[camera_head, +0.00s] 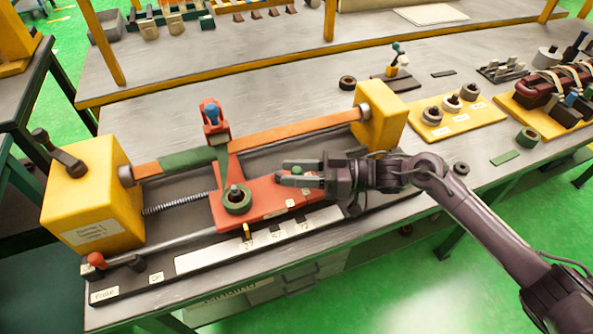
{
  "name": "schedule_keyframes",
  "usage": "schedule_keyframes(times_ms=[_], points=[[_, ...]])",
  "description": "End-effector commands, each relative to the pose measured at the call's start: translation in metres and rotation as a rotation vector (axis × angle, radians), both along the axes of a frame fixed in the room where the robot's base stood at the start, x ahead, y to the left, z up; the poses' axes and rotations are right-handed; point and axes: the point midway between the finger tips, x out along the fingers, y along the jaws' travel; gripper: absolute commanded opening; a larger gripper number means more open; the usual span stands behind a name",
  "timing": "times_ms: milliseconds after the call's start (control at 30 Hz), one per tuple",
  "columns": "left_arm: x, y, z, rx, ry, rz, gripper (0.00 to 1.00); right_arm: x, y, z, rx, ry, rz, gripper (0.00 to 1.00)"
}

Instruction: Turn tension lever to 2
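The winding machine has an orange-red carriage (265,200) between two yellow end blocks. A small green knob (297,170) shows on the carriage's right part and looks like the tension lever's tip; most of the lever is hidden by my gripper. Small white labels (290,203) lie beside it, too small to read. My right gripper (287,176) reaches in from the right, low over the carriage. Its two fingers look spread, one on each side of the green knob; contact cannot be told. My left gripper is not in view.
The left yellow block (95,195) carries a dark crank (58,152). A red-knobbed brake lever (97,261) stands at the front left. A green wire spool (237,199) and upright red guide (213,118) rise from the carriage. A yellow spool tray (458,117) sits right.

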Motion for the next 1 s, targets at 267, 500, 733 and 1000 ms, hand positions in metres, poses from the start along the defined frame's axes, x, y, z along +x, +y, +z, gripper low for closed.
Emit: schedule_keyframes(times_ms=[267, 500, 733, 1000], points=[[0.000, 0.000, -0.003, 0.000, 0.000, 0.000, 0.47, 0.000, -0.007, -0.002, -0.001, 0.000, -0.002, 0.42], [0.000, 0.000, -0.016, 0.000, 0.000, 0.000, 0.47, -0.004, -0.047, -0.004, -0.004, 0.000, -0.003, 0.42], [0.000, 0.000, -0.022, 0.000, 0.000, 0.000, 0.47, -0.007, -0.074, -0.002, -0.001, 0.000, -0.001, 0.42], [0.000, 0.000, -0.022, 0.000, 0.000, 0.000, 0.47, -0.007, -0.078, 0.000, 0.000, 0.000, 0.001, 0.42]])
